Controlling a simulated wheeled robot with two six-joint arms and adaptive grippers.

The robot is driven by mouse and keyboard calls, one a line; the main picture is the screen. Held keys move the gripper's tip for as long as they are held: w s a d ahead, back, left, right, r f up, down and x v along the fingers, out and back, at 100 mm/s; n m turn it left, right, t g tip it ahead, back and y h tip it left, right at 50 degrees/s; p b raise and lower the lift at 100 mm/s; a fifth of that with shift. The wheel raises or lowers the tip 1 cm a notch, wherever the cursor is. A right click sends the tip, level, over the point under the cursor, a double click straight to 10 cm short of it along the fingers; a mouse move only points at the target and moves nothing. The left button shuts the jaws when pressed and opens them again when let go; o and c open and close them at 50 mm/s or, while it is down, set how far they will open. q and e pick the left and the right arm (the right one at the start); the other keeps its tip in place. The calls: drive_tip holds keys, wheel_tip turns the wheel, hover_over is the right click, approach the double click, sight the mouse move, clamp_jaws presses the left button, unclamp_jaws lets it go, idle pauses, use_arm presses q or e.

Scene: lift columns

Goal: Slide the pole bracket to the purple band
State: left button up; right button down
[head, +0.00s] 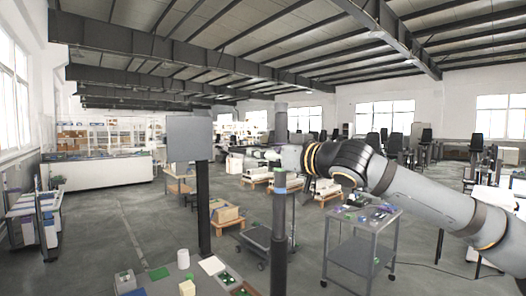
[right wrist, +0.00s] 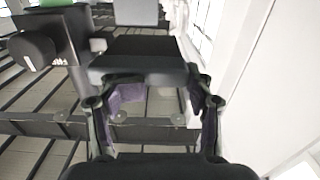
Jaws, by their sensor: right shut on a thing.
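I cannot make out a purple band for certain. In the right wrist view my right gripper (right wrist: 155,105) is shut on a black block, which I take to be the pole bracket (right wrist: 140,50). A dark rounded part (right wrist: 33,50) is beside it on the left. My left gripper is not in view.
A black column with a grey box (head: 190,137) on top stands left of the pole. A grey cart (head: 365,250) with small parts is at the right. A table with small items (head: 187,288) is at the bottom. Open floor lies at the left.

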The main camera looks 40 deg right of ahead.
drive_tip(key=c, duration=0.8)
unclamp_jaws()
drive_tip(key=shift+w+d, duration=0.1)
drive_tip(key=shift+d, duration=0.3)
drive_tip(key=o, duration=0.5)
drive_tip(key=shift+w+d+f, duration=0.3)
drive_tip(key=shift+w+d, duration=0.2)
drive_tip(key=shift+d, duration=0.15)
drive_tip(key=shift+c, duration=0.2)
drive_tip(key=shift+o, duration=1.2)
drive_tip(key=shift+w+d, duration=0.1)
drive_tip(key=shift+o, duration=0.5)
drive_tip(key=shift+r, duration=0.25)
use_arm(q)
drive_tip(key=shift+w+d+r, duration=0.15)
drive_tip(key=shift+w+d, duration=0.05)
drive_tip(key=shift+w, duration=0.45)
use_arm(e)
drive_tip(key=shift+r, duration=4.7)
